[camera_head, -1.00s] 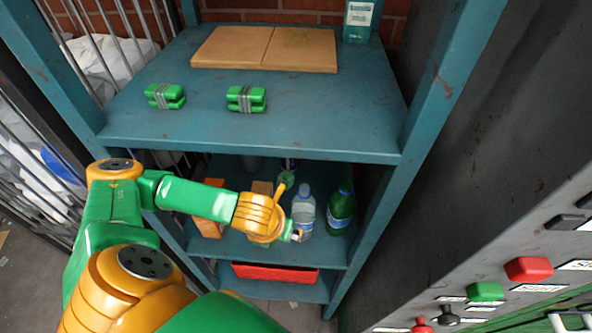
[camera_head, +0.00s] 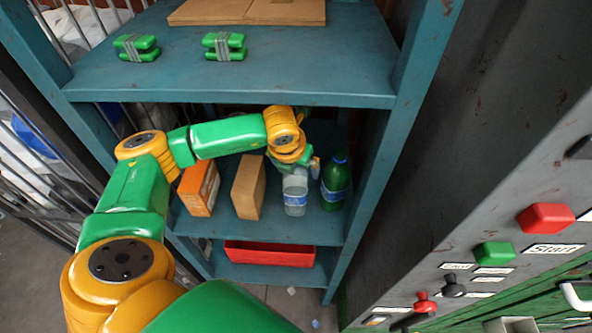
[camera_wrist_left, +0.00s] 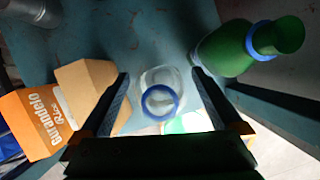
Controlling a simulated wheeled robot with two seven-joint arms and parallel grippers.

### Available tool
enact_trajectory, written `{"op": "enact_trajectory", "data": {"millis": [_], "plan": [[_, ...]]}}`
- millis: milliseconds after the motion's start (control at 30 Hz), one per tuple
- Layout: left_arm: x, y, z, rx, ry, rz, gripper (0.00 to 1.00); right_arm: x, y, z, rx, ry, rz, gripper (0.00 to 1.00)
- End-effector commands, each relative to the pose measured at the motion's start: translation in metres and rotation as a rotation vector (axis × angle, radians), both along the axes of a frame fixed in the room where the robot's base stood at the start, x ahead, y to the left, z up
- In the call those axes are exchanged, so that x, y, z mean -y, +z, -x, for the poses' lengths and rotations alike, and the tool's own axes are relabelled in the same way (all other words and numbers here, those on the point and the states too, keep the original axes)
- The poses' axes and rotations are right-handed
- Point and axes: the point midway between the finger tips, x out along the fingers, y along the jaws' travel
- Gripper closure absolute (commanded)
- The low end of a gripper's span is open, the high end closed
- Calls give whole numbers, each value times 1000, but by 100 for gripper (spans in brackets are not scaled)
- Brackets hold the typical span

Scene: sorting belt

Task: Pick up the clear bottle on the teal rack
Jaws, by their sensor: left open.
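The clear bottle (camera_head: 295,192) stands upright on the teal rack's middle shelf, with a blue label; my gripper hides its top in the head view. My left gripper (camera_head: 309,165) is at the bottle's top, its fingers partly hidden by my wrist. In the left wrist view, my left gripper (camera_wrist_left: 159,75) is open, with one finger on each side of the clear bottle (camera_wrist_left: 160,97), seen from above with a blue ring at its neck. I cannot tell whether either finger touches it. My right gripper is in neither view.
A green bottle (camera_head: 335,182) stands close on the right. A brown box (camera_head: 248,188) and an orange carton (camera_head: 199,188) stand to the left. The upper shelf (camera_head: 230,88) is above my forearm. A red tray (camera_head: 270,254) is on the shelf below.

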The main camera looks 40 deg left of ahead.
Motion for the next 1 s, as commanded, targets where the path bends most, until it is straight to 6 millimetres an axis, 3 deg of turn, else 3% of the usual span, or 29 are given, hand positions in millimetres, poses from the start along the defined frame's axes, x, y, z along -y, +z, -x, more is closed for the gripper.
{"op": "enact_trajectory", "data": {"millis": [100,133,400,500,767,900,1000], "plan": [[0,1,0,0,0,0,0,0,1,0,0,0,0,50],[0,1,0,0,0,0,5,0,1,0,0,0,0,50],[0,1,0,0,0,0,78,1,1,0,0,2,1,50],[0,1,0,0,0,0,100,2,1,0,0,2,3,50],[0,4,0,0,0,0,100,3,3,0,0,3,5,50],[0,19,0,3,1,0,100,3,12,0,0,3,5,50],[4,15,15,-1,-4,-1,100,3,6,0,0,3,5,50]]}}
